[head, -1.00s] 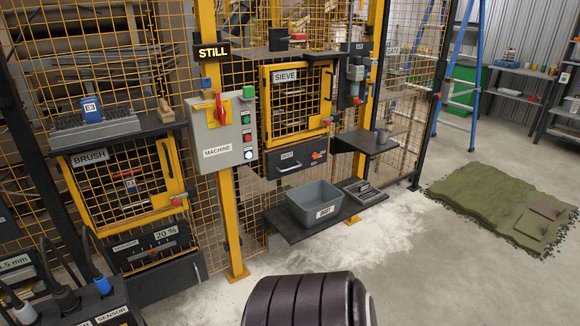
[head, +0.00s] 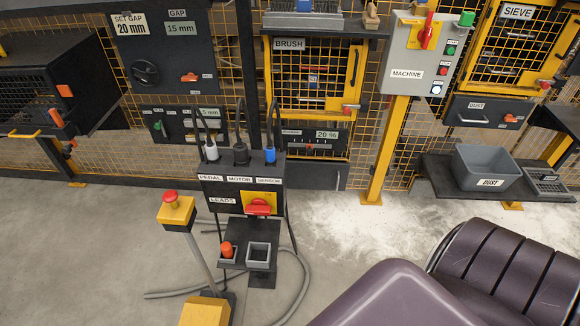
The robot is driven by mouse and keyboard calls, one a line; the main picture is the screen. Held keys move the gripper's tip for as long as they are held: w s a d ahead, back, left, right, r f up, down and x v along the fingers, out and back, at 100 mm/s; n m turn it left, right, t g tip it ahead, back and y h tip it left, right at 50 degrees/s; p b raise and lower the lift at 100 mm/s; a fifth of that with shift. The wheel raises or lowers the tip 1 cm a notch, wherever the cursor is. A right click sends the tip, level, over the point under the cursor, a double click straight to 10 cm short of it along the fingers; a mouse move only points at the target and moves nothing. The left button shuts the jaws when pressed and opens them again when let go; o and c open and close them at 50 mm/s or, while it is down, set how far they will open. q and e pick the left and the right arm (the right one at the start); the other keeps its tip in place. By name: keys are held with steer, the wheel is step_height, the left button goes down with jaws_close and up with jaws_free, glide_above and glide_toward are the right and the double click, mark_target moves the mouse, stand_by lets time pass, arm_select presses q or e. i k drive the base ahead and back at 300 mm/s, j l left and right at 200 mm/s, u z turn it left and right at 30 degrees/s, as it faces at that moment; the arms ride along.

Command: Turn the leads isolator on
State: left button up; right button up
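The leads box (head: 240,190) stands in the middle of the head view, labelled LEADS, with PEDAL, MOTOR and SENSOR plugs on top. Its isolator is a red rotary handle (head: 258,207) on a yellow plate, and the handle lies about horizontal. A second red handle (head: 427,31) on yellow is on the grey MACHINE box (head: 408,60) and stands about upright. Neither of my grippers is in view; only a purple-grey part of my arm (head: 400,296) shows at the bottom right.
A yellow post with a red button (head: 176,210) stands left of the leads box. A small shelf (head: 247,251) below the box holds an orange-red item (head: 227,250) and a square holder. Grey hoses (head: 301,285) lie on the floor. A grey DUST bin (head: 487,167) sits at right.

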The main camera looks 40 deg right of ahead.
mark_target(259, 205)
steer(key=z, duration=0.9)
steer(key=k+l+u, duration=0.1)
steer(key=k+l, duration=0.05)
steer(key=k, duration=0.05)
